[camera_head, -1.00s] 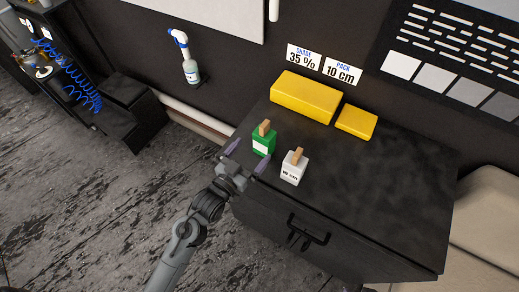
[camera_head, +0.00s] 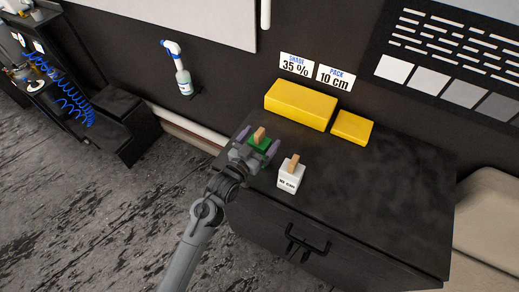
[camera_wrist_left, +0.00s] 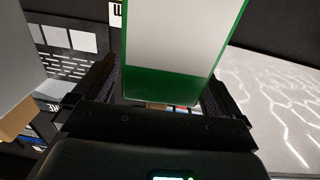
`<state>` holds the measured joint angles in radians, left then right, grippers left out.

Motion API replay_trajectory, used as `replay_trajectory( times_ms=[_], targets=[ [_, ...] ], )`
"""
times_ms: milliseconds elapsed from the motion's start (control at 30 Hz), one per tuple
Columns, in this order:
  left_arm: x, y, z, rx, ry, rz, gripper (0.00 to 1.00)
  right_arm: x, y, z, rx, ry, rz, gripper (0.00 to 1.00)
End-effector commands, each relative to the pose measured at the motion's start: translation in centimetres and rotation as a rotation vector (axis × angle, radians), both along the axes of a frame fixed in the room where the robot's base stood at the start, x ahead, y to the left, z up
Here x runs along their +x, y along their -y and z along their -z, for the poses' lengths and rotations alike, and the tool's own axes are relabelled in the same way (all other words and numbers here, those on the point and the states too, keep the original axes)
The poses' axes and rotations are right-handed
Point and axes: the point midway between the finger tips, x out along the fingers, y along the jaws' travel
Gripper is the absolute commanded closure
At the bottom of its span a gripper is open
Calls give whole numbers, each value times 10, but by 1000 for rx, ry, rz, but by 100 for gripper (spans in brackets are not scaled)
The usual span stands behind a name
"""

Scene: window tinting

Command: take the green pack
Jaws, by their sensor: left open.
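The green pack (camera_head: 259,143) stands on the dark cabinet top near its left edge, with a tan tab on top. My left gripper (camera_head: 257,143) is open, with its purple-grey fingers on either side of the pack. In the left wrist view the pack (camera_wrist_left: 172,82) fills the middle, its white label facing the camera, between the two dark fingers. A gap shows beside the pack on at least one side. The lower front of the pack is hidden by the gripper in the head view. My right gripper is not in view.
A white pack (camera_head: 290,178) with a tan tab stands just right of the gripper. A large yellow block (camera_head: 300,105) and a smaller one (camera_head: 352,127) lie behind. A spray bottle (camera_head: 183,78) is by the wall. The cabinet's right side (camera_head: 385,195) is clear.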

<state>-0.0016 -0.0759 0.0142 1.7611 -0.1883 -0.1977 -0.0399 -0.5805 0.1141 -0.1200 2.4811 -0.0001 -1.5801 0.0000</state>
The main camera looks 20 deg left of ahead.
Motion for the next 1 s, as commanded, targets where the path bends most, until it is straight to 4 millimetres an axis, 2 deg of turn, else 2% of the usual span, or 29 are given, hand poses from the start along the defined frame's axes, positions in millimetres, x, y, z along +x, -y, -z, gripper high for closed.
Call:
replay_trajectory(
  times_ms=[167,433,833,1000],
  targets=[
    [14,3,0,-1,1,0,1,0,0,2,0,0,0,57],
    [16,3,0,-1,-1,0,1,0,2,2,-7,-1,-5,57],
    [16,3,0,-1,-1,0,62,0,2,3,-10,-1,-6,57],
    [16,3,0,0,0,0,62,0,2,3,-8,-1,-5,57]
  ],
)
